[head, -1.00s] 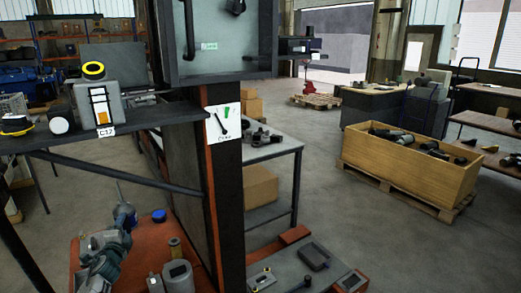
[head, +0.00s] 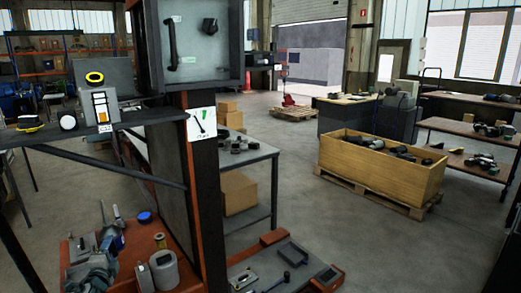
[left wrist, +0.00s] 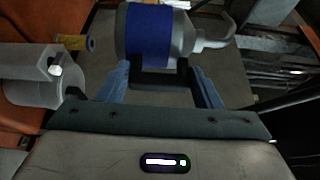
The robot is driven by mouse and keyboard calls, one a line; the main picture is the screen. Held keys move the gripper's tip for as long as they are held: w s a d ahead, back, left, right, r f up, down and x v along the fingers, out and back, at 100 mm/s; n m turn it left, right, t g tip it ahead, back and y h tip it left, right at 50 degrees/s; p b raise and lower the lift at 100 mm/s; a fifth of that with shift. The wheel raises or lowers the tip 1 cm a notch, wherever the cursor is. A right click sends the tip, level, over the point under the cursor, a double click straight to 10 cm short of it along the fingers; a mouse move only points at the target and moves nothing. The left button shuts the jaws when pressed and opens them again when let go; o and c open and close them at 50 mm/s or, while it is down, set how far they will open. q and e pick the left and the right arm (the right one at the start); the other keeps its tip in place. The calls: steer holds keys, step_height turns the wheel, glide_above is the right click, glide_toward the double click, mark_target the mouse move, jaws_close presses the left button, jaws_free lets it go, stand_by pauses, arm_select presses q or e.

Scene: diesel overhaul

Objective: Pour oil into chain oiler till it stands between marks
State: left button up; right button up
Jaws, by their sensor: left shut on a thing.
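The chain oiler (head: 83,112) is a grey box on the shelf at the left of the head view. It has a yellow-rimmed round opening on top and a pale sight gauge (head: 100,104) with orange in its lower part. Its marks are too small to read. My left gripper (head: 112,232) is below the shelf, over the orange bench. In the left wrist view, its blue fingers (left wrist: 162,82) are shut on a grey can with a blue band (left wrist: 148,35) and a thin spout pointing right. The can is hard to make out in the head view. My right gripper is not in view.
The orange bench (head: 190,284) holds a grey cylinder (head: 163,270), a brass-coloured piece (head: 159,242) and a blue round object (head: 145,217). A dark post (head: 205,225) and panel stand right of the oiler.

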arm_select(q)
steer(key=s+d+f+m+h+b, duration=0.1)
steer(key=s+d+f+b, duration=0.1)
steer(key=s+d+f, duration=0.35)
steer(key=s+d+f+h+b, duration=0.1)
steer(key=s+d+f+b, duration=0.1)
steer(key=d, duration=0.6)
steer(key=s+d+f+m+h+b, duration=0.1)
steer(key=s+d+f+b, duration=0.1)
steer(key=s+d+f, duration=0.3)
steer(key=s+d+r+h+b, duration=0.1)
steer(key=s+d+r+b, duration=0.1)
steer(key=s+d+b, duration=0.5)
steer(key=s+d, duration=0.5)
steer(key=s, duration=0.5)
steer(key=shift+r+m, duration=0.3)
steer(key=shift+r, duration=0.05)
